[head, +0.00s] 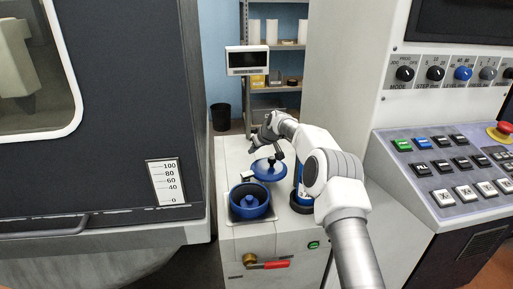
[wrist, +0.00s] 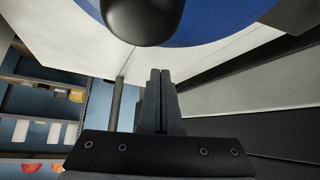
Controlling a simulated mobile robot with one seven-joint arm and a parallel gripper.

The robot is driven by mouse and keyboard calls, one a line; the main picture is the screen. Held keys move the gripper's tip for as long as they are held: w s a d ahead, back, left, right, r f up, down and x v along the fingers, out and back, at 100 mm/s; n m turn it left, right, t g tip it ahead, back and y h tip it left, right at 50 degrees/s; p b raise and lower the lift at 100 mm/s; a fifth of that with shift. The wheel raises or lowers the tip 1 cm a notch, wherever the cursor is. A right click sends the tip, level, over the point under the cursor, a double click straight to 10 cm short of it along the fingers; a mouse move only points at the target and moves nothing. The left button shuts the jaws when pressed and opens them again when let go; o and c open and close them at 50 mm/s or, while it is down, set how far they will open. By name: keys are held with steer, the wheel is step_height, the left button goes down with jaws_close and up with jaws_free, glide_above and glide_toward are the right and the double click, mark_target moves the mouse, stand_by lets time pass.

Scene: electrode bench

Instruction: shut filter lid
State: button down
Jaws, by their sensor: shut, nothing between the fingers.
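The filter is a round blue pot (head: 249,210) on the narrow white bench, with a blue knob-like part inside its open top. A blue lid (head: 262,172) with a black knob (head: 271,159) is behind the pot and above the bench, apart from the pot's rim. My gripper (head: 253,149) is just above and left of the lid; its fingers are small there. In the wrist view my gripper (wrist: 160,72) is shut and empty, with the black knob (wrist: 142,18) and the blue lid (wrist: 225,20) beyond the fingertips. I cannot tell whether they touch.
A blue post with a black base (head: 300,205) stands right of the pot, close to my arm. A small display (head: 248,60) rises at the back. A dark machine (head: 120,110) stands left, a button console (head: 450,165) right. The bench front has a red-handled valve (head: 270,265).

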mark_target(264, 166)
steer(key=shift+w+a+f, duration=0.2)
steer(key=shift+f, duration=0.25)
steer(key=shift+s+d+r, duration=0.1)
steer(key=shift+s+d, duration=0.3)
steer(key=shift+s+d+b, duration=0.3)
steer(key=shift+s+d, duration=0.1)
steer(key=shift+s, duration=0.25)
steer(key=shift+s+d+b, duration=0.25)
steer(key=shift+s+d, duration=0.15)
steer(key=shift+s, duration=0.2)
steer(key=shift+d, duration=0.1)
